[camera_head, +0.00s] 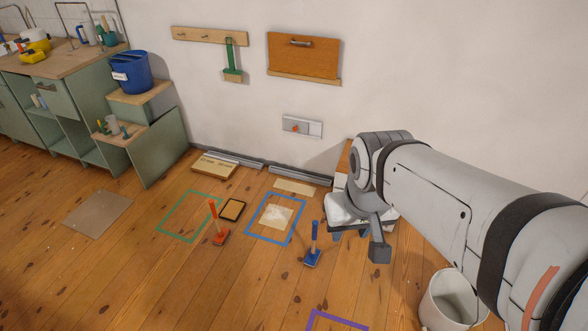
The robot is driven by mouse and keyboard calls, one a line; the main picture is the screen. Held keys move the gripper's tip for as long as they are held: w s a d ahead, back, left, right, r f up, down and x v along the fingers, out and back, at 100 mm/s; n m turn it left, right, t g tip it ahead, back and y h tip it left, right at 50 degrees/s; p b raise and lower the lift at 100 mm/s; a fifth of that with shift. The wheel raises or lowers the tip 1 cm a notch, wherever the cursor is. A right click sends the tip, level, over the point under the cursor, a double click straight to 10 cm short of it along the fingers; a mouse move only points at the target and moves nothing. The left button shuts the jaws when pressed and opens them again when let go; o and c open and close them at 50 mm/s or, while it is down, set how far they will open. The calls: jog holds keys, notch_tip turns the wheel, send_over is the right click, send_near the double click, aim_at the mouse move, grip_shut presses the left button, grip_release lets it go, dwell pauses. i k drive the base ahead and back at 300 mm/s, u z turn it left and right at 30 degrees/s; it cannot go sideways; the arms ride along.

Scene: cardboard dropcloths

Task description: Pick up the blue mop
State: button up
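The blue mop (312,257) stands upright on the wooden floor, with a short blue handle above a blue head. It is just right of a blue taped square. My gripper (379,248) hangs at the end of my arm, to the right of the blue mop and apart from it. One dark finger shows clearly. The other is hidden or not distinct, so its opening cannot be judged. I see nothing held in it.
An orange-red mop (220,237) stands left of the blue square (250,229), near a green taped square (161,225). A white bucket (447,302) is at lower right, below my arm. A purple taped outline (314,320) lies at the bottom.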

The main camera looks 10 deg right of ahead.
aim_at(312, 255)
jog(key=i, duration=1.45)
jog(key=z, duration=0.3)
